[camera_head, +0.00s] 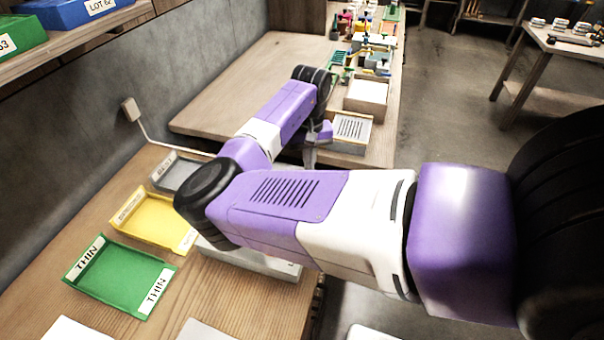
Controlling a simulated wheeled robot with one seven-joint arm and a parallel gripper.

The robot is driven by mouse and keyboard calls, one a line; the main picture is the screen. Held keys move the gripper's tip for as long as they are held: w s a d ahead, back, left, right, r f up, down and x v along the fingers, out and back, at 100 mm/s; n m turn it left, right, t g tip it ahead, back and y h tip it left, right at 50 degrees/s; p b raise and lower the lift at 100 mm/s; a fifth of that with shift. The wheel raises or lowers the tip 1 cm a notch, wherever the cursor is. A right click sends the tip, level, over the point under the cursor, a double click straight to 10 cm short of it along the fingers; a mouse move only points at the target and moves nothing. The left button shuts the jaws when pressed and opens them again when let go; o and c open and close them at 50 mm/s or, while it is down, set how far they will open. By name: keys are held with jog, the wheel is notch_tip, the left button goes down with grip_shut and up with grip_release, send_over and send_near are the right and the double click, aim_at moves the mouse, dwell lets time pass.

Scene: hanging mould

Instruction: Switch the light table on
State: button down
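A flat pale box, which looks like the light table (262,264), lies on the near wooden bench. My arm covers most of it; only its front edge shows, and no switch or lit surface can be seen. My gripper (310,158) points down beyond the box, near the gap between the two benches. It is partly hidden by my own arm, so its finger opening cannot be made out.
A green THIN tray (122,277), a yellow tray (158,220) and a grey tray (178,172) line the bench's left side. A wall outlet (131,110) has a white cord. The far bench (235,95) holds a labelled tray (352,130) and several small items.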

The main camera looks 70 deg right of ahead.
jog(key=shift+f+b, duration=0.4)
jog(key=shift+f, duration=0.6)
dwell(0.9)
jog(key=shift+r, duration=0.1)
notch_tip(320, 180, up, 7)
jog(key=p, duration=0.7)
dwell(0.7)
